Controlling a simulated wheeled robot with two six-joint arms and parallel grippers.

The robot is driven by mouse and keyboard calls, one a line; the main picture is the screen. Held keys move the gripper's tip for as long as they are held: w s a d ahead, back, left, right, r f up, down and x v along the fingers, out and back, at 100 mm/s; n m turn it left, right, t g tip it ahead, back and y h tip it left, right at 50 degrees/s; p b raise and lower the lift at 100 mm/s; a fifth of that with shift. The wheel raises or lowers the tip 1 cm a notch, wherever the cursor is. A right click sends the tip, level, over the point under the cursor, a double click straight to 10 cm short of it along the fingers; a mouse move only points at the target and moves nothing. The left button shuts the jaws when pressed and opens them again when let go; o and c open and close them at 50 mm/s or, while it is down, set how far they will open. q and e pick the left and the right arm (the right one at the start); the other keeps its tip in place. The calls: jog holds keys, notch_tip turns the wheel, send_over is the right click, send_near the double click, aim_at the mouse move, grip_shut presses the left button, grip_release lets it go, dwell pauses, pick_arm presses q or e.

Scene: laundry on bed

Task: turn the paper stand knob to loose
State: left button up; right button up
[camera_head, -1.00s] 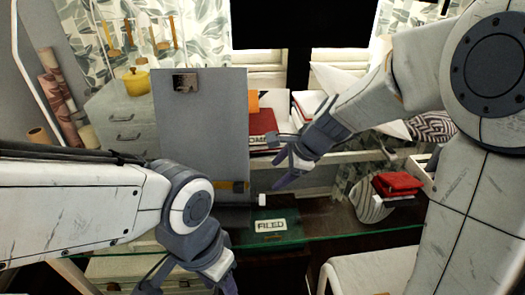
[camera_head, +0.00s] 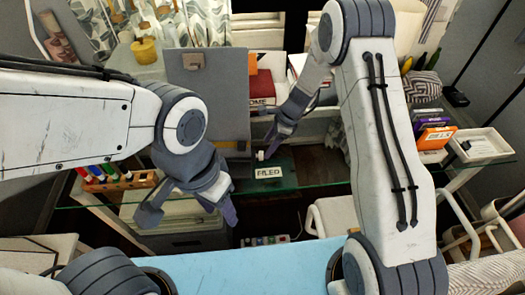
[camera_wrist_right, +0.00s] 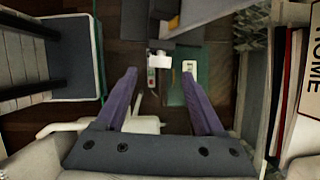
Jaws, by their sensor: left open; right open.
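The paper stand (camera_head: 207,95) is a tall grey board with a clip at its top, upright on the glass desk. Its small white knob (camera_head: 260,154) sticks out at the lower right edge. In the right wrist view the white knob (camera_wrist_right: 166,61) lies ahead, between the lines of my fingers. My right gripper (camera_head: 270,140) is open and empty, close to the knob; contact cannot be told. Both its fingers (camera_wrist_right: 160,76) show apart in the wrist view. My left gripper (camera_head: 190,212) is open and empty, in front of and below the stand.
A FILED card (camera_head: 269,172) lies on the glass desk (camera_head: 315,174) beside the knob. A red book (camera_head: 262,88) stands behind my right gripper. A rack of coloured markers (camera_head: 120,183) is at left. A white tray (camera_head: 481,146) and an orange box (camera_head: 436,137) are at right.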

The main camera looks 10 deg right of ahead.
aim_at(260, 156)
jog(key=x, duration=0.5)
jog(key=shift+a, duration=0.1)
grip_shut()
jog(key=t+b, duration=0.2)
jog(key=b, duration=0.7)
jog(key=n+t+b, duration=0.1)
jog(key=t+b, duration=0.1)
jog(key=b, duration=0.7)
jog(key=s+t+b, duration=0.1)
jog(key=t+b, duration=0.1)
jog(key=b, duration=0.7)
jog(key=shift+f, duration=0.35)
jog(key=shift+r+t+b, duration=0.15)
jog(key=shift+t+b, duration=0.25)
jog(key=shift+b, duration=0.25)
